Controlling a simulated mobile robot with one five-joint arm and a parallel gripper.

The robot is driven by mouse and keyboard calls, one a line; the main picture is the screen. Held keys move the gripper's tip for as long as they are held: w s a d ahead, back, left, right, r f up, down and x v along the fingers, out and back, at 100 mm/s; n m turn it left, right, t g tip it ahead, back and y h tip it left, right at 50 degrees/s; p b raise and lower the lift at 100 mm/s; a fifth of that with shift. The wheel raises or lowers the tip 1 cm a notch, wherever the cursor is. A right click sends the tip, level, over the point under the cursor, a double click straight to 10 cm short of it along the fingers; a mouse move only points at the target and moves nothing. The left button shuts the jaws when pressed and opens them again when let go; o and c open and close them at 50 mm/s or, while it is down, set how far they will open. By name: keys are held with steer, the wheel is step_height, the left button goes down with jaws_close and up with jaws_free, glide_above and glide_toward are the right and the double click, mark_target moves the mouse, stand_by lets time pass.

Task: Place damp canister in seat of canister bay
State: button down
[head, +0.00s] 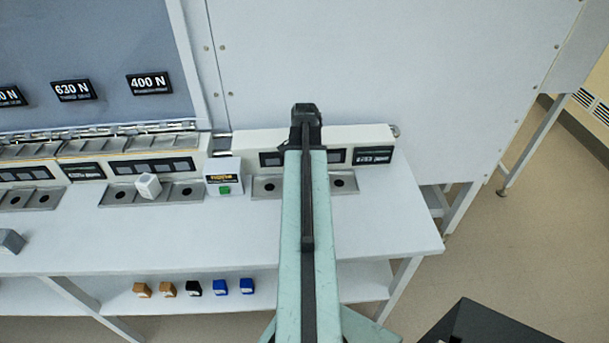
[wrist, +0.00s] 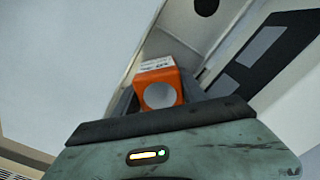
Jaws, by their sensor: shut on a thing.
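My gripper (wrist: 158,82) is shut on an orange canister (wrist: 160,92) with a white printed label and a pale round face, seen in the wrist view. In the head view my arm reaches out to the right-hand bay, and my wrist hides the canister and the fingers. That bay has a shallow grey tray (head: 345,184) with dark round seats, partly covered by my arm. In the wrist view a dark round seat (wrist: 206,5) shows above and right of the canister, apart from it. I cannot tell which bay is the canister bay.
A white panel with dark displays (head: 372,156) stands behind the right tray. A white box with a green button (head: 222,178) stands left of it. A pale cube (head: 148,186) sits on the middle tray. A grey block (head: 10,241) lies far left. The bench front (head: 190,235) is clear.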

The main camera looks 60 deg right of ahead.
steer(key=c, duration=0.6)
jaws_free()
step_height(320, 180, up, 8)
steer(key=p, duration=0.8)
steer(key=shift+f, duration=0.15)
